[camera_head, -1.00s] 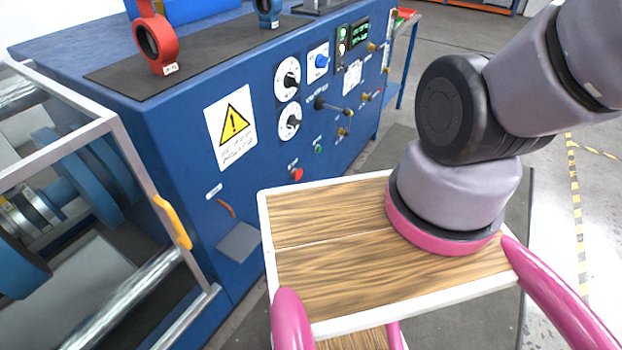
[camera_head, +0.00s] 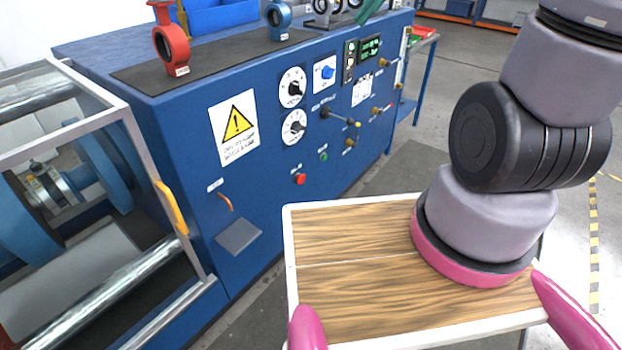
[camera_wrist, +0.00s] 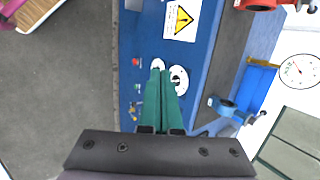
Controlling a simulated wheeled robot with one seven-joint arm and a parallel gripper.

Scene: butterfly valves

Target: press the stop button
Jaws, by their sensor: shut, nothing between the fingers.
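The stop button, a small red round button (camera_head: 300,179), sits low on the front of the blue console (camera_head: 265,190), below two white dials. It also shows as a small red spot in the wrist view (camera_wrist: 136,62), left of my fingertips. My gripper (camera_wrist: 161,70) has two green fingers, closed together and empty, in front of the console face. They partly cover one white dial and appear apart from the red button. In the head view, only a green piece at the top edge, likely a fingertip, shows; the rest of the gripper is out of frame.
A green button (camera_head: 323,156) and a black lever (camera_head: 338,114) are right of the red one. A yellow warning sign (camera_head: 236,127) is to its left. A red valve (camera_head: 170,42) and a blue valve (camera_head: 278,18) stand on top. A glazed guard frame (camera_head: 140,120) is at left.

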